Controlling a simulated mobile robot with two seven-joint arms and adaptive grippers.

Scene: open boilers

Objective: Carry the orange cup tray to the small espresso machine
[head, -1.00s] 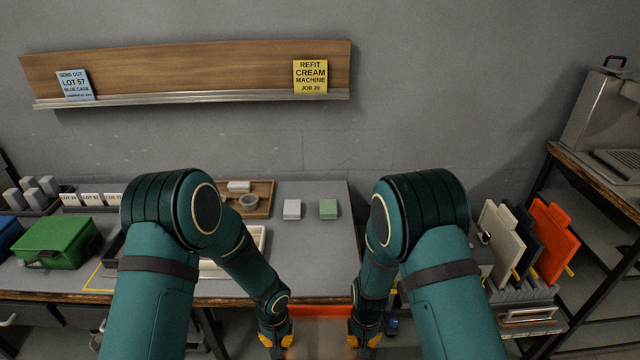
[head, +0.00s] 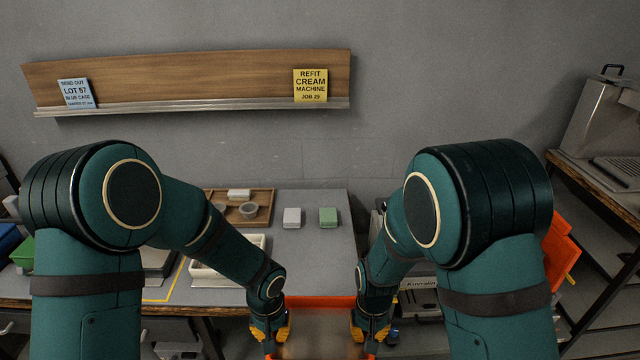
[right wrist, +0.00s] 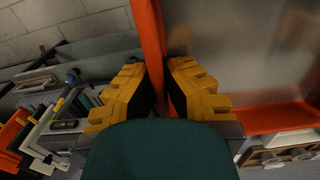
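The orange cup tray (head: 320,301) is held low between my two grippers, in front of the table. Its orange far wall and grey inside show in the head view. In the right wrist view its orange rim (right wrist: 149,45) runs between the yellow fingers of my right gripper (right wrist: 160,95), which look closed on it. My right gripper (head: 370,335) is at the tray's right side. My left gripper (head: 270,335) is at its left side and appears closed on that rim. A silver machine (head: 605,120) stands on the right-hand bench; I cannot tell if it is the small espresso machine.
The table (head: 325,240) holds a wooden tray (head: 264,212) with bowls, a white block (head: 292,217) and a green block (head: 328,217). A lettered silver appliance (head: 420,284) is partly hidden behind my right arm. An orange panel (head: 561,250) stands near the right bench.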

